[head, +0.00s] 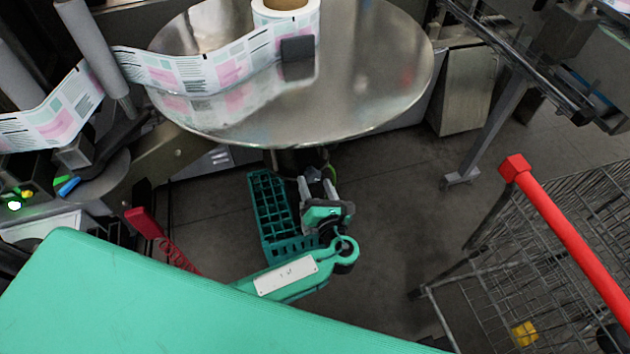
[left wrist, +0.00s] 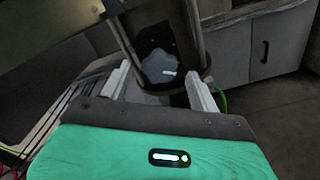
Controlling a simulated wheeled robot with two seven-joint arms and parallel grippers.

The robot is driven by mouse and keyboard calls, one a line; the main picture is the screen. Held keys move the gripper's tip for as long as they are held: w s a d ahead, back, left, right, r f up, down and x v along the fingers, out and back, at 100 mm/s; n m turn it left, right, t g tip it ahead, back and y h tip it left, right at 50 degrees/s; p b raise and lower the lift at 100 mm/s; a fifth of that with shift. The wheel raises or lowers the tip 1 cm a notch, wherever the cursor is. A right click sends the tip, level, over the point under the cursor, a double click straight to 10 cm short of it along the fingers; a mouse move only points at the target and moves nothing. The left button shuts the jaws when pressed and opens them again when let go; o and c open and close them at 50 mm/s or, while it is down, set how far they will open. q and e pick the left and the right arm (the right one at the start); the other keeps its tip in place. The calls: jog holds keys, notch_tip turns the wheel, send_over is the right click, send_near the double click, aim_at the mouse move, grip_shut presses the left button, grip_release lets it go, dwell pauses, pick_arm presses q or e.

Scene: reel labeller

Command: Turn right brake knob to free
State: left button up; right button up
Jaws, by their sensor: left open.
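A grey lobed knob (left wrist: 158,66) with a short white mark shows in the left wrist view, set in a dark housing. It looks like the brake knob; I cannot read a setting label. My left gripper (head: 317,187) is below the front edge of the large steel reel disc (head: 375,70) in the head view. In the left wrist view the left gripper (left wrist: 160,86) is open, its pale fingers on either side of the knob, with no clear contact. The knob is hidden in the head view. My right gripper is not in view.
A label roll (head: 285,28) stands on the disc, its printed web (head: 200,72) running left. A green crate (head: 272,205) is on the floor beside the gripper. A wire cart with a red handle (head: 565,225) stands at right. Grey cabinets (left wrist: 262,55) show in the left wrist view.

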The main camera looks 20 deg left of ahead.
pick_arm(q)
jog(key=shift+w+a, duration=0.35)
jog(key=shift+w, duration=0.2)
jog(key=c, duration=1)
